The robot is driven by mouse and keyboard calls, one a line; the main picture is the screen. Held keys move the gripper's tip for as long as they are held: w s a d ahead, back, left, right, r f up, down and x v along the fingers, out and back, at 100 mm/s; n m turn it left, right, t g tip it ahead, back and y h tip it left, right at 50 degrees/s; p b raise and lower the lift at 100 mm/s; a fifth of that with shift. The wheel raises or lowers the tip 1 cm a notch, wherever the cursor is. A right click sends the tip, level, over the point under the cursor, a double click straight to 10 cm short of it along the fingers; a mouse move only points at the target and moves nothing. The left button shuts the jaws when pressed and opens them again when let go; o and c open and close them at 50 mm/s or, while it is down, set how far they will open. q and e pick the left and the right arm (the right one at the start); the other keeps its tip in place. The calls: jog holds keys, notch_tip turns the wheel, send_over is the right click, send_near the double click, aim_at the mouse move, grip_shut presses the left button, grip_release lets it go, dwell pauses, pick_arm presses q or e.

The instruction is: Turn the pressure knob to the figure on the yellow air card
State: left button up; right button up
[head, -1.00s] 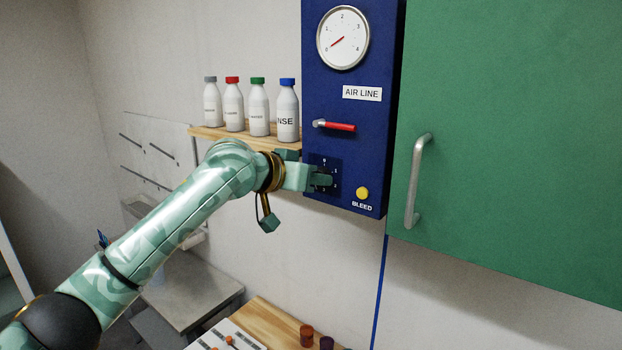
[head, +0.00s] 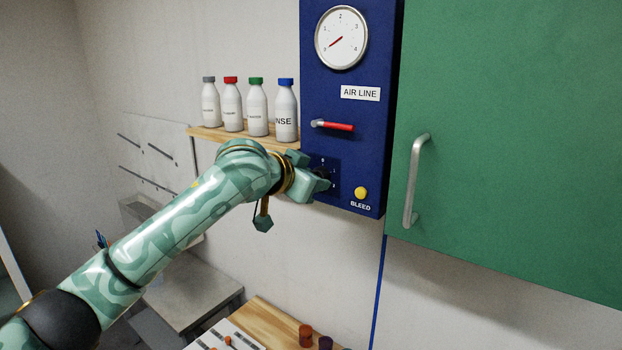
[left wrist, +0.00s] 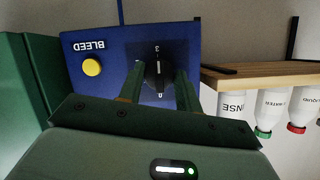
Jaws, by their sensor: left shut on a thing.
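The black pressure knob (left wrist: 157,75) sits on the dark square plate low on the blue air-line panel (head: 350,150). My left gripper (head: 322,180) is shut on it; in the left wrist view its two fingers (left wrist: 159,88) stand on either side of the knob. The figures 3 and 0 show at the plate's edges there; the knob's exact setting is hard to read. The round gauge (head: 342,37) at the panel's top runs from 0 to 4, and its red needle points low left, near 0. The yellow air card is not in view. My right gripper is not in view.
A yellow BLEED button (head: 361,193) is right of the knob, and a red-handled lever (head: 335,126) is above it. A wooden shelf (head: 215,134) with several bottles is close on the left. A green cabinet door (head: 510,130) with a handle (head: 415,180) stands right.

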pick_arm(q)
jog(key=shift+f, duration=0.2)
jog(key=o, duration=1)
jog(key=shift+r, duration=0.1)
jog(key=b+v, duration=0.4)
jog(key=v, duration=1.2)
jog(key=shift+s, duration=0.1)
